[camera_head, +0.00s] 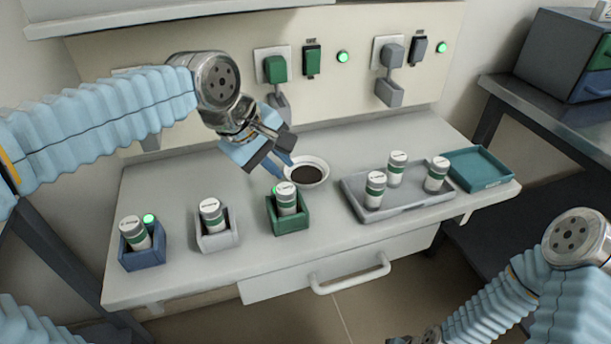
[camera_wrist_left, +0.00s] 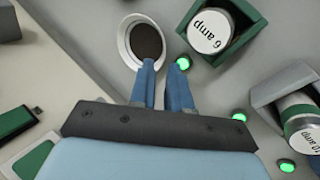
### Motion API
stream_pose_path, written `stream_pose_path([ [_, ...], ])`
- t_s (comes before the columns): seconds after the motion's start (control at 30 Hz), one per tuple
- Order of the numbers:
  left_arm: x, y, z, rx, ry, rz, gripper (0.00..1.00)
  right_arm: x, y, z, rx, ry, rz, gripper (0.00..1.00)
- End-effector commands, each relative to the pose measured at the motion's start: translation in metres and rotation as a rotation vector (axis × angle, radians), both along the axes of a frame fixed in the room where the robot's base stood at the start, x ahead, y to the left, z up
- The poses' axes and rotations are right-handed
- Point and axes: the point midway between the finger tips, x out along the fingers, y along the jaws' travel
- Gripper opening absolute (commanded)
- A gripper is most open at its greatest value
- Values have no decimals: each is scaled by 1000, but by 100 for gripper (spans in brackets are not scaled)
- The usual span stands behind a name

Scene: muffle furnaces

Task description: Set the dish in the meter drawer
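The dish (camera_head: 306,172) is a small white bowl with dark contents, standing on the bench near its middle. It also shows in the left wrist view (camera_wrist_left: 126,52). My left gripper (camera_head: 285,158) is at the dish's left rim, its two blue fingers pointing down. In the left wrist view the fingers (camera_wrist_left: 164,66) are apart, one tip overlapping the dish's rim and the other beside the dish; contact cannot be told. The drawer front (camera_head: 275,285) with its pale handle (camera_head: 350,277) is under the bench's front edge and looks shut. My right gripper is barely in frame at the bottom.
Blue (camera_head: 142,260), grey (camera_head: 217,240) and green (camera_head: 289,222) holders with labelled cylinders line the front left. A grey tray (camera_head: 410,201) with cylinders and a teal tray (camera_head: 480,169) stand right. Switches and green lamps are on the back panel.

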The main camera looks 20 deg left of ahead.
Motion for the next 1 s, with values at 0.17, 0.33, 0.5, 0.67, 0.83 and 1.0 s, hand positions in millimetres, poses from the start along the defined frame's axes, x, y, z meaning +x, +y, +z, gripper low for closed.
stream_pose_path([
  [0.17,10,-2,-24,-1,5,0,17,0,0,-1,-1,0,0,43],
  [0.33,19,-7,-44,0,4,0,17,0,-1,-2,-1,0,-1,43],
  [0.5,21,-8,-47,0,0,1,17,0,-1,-2,-1,0,-1,43],
  [0.67,21,-8,-47,-1,2,1,8,0,-1,-2,-1,0,-1,43],
  [0.83,21,-8,-47,-1,2,1,0,0,-1,-2,-1,0,-1,43],
  [1.0,21,-8,-47,-1,2,1,0,0,-1,-2,-1,0,-1,43],
])
